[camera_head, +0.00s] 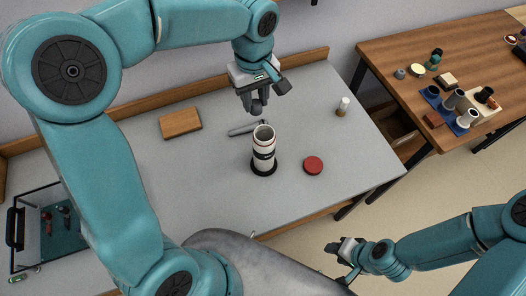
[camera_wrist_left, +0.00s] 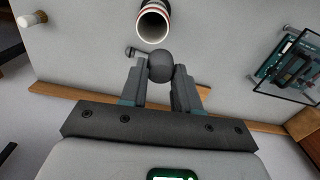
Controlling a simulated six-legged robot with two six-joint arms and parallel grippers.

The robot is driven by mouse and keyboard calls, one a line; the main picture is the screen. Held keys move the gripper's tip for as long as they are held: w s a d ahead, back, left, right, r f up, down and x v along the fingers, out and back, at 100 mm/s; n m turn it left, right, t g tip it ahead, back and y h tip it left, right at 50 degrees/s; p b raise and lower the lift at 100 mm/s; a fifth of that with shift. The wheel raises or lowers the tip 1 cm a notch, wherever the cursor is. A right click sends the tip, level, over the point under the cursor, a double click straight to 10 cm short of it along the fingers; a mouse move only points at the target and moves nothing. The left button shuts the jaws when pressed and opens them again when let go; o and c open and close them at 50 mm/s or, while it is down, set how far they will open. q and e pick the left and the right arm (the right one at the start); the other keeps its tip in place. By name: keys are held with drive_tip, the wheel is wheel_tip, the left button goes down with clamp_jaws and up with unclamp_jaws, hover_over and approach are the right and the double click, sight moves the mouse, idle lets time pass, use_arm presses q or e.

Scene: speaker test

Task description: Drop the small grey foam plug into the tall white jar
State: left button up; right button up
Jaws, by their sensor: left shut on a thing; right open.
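The small grey foam plug (camera_head: 257,108) is a dark rounded piece between the fingertips of my left gripper (camera_head: 256,97), which is shut on it. The plug also shows in the left wrist view (camera_wrist_left: 160,66). The tall white jar (camera_head: 264,146) stands upright on the grey table, with dark bands, a red ring near its rim and a dark base. Its open mouth shows in the left wrist view (camera_wrist_left: 153,24). In the head view the plug appears just behind the jar's mouth, apart from it. My right gripper (camera_head: 340,247) is open and empty at the lower right, off the table's front.
A grey tool (camera_head: 243,130) lies behind the jar. A red disc (camera_head: 313,165) lies to its right, a wooden block (camera_head: 180,122) to the left. A small white-topped bottle (camera_head: 343,105) stands at the right. A wooden table (camera_head: 400,52) with several items is further right.

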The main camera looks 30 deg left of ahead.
sight(257, 111)
use_arm(q)
drive_tip(key=f, duration=0.1)
drive_tip(key=f+b, duration=0.2)
drive_tip(key=f, duration=0.1)
drive_tip(key=shift+d, duration=0.35)
drive_tip(key=shift+a+f+b, duration=0.25)
drive_tip(key=shift+f+b, duration=0.1)
drive_tip(key=shift+b, duration=0.15)
drive_tip(key=shift+w+d, duration=0.1)
drive_tip(key=o, duration=0.7)
drive_tip(key=shift+r, duration=0.1)
drive_tip(key=o, duration=0.4)
wheel_tip(257, 111, up, 16)
drive_tip(key=shift+r+p, duration=0.15)
drive_tip(key=shift+p, duration=0.5)
